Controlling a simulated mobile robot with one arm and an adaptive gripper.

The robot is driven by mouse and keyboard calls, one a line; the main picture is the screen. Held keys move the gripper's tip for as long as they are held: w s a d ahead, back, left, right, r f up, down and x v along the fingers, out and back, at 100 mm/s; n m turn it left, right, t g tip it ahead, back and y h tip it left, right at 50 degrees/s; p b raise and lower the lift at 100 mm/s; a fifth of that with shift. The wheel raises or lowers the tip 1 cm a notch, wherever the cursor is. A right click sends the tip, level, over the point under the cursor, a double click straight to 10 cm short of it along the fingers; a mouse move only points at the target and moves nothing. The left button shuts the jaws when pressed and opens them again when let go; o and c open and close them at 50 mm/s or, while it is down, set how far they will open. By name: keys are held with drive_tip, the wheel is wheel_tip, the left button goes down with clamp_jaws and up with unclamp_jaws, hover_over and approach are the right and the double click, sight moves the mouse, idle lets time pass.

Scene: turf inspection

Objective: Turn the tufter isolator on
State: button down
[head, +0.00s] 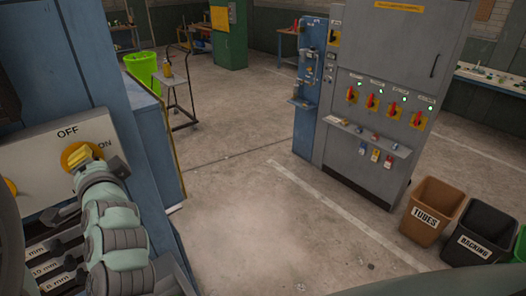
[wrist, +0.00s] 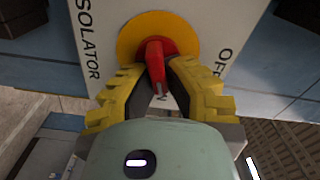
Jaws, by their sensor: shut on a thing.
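The isolator is a white panel (wrist: 215,55) with a yellow round plate and a red handle (wrist: 155,62). In the wrist view the words "ISOLATOR" and "OFF" show on the panel. My gripper (wrist: 158,80) is at the handle, its yellow fingers on either side and shut on it. In the head view the panel (head: 40,160) is at the left, with "OFF" at the top and "ON" to the right. There my gripper (head: 88,158) covers most of the yellow plate, and the red handle is hidden.
A grey cabinet (head: 385,50) with several red-and-yellow switches stands at the right. Bins for tubes (head: 432,212) and backing (head: 480,235) are beside it. A trolley (head: 178,90) and a green bin (head: 142,66) stand farther back. The middle floor is clear.

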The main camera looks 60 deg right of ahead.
drive_tip(key=shift+d+f+m+b, duration=0.1)
drive_tip(key=shift+m+b, duration=0.15)
drive_tip(key=shift+m, duration=0.4)
drive_tip(key=shift+a+f+m+b, duration=0.1)
drive_tip(key=shift+m+b, duration=0.15)
drive_tip(key=shift+m, duration=0.35)
drive_tip(key=shift+d+f+m+b, duration=0.1)
drive_tip(key=shift+m+b, duration=0.15)
drive_tip(key=shift+m, duration=0.4)
drive_tip(key=c, duration=1)
unclamp_jaws()
drive_tip(key=shift+r, duration=0.1)
